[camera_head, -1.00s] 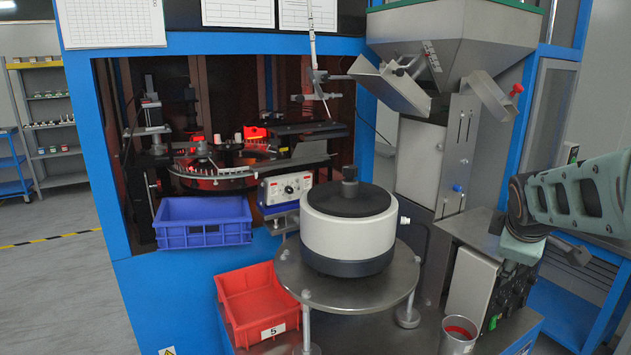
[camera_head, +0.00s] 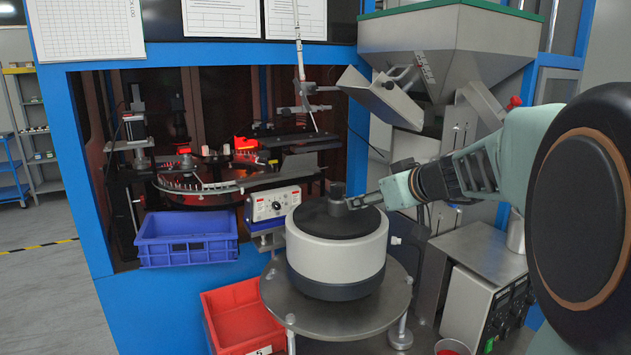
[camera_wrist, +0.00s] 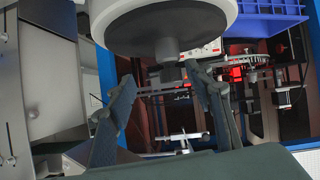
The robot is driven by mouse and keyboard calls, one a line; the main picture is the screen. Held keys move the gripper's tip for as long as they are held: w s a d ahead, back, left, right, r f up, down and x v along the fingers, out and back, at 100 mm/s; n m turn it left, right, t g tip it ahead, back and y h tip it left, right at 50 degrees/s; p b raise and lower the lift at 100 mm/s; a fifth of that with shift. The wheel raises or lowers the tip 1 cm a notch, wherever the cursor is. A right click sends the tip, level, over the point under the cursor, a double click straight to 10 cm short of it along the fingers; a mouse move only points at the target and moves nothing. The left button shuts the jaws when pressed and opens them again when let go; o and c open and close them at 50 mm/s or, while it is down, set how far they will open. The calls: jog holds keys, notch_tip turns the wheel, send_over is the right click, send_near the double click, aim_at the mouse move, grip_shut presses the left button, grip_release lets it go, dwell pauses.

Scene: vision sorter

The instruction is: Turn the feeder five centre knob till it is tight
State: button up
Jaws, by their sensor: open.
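The centre knob (camera_head: 337,190) is a dark upright cylinder on the black top (camera_head: 322,219) of the round white feeder (camera_head: 328,253). My gripper (camera_head: 358,201) reaches in from the right, its fingertips close beside the knob in the head view. In the wrist view the knob (camera_wrist: 167,47) hangs from the dark disc, in line with the gap between my open fingers (camera_wrist: 160,74). The fingers appear on either side below it; whether they touch it I cannot tell. Nothing is held.
The feeder stands on a round metal table (camera_head: 345,318). A red bin (camera_head: 213,325) marked 5 and a blue bin (camera_head: 188,259) are to its left. A control box (camera_head: 273,207) is behind it. A metal hopper (camera_head: 450,45) and chute are above right.

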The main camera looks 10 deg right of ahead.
aim_at(339, 185)
jog(key=shift+m+t+y, duration=0.3)
jog(key=shift+t+y, duration=0.2)
jog(key=w+a, duration=0.1)
jog(key=w, duration=0.3)
jog(key=w+a+p, duration=0.1)
jog(key=w+a, duration=0.1)
jog(key=w, duration=0.1)
jog(key=w+a+f+p, duration=0.1)
jog(key=w+a, duration=0.1)
jog(key=w, duration=0.2)
jog(key=shift+w+a, duration=0.15)
jog(key=shift+w, duration=0.15)
jog(key=c, duration=1.2)
jog(key=shift+o, duration=0.2)
jog(key=shift+f, duration=0.1)
jog(key=shift+f+b, duration=0.1)
jog(key=shift+b, duration=0.2)
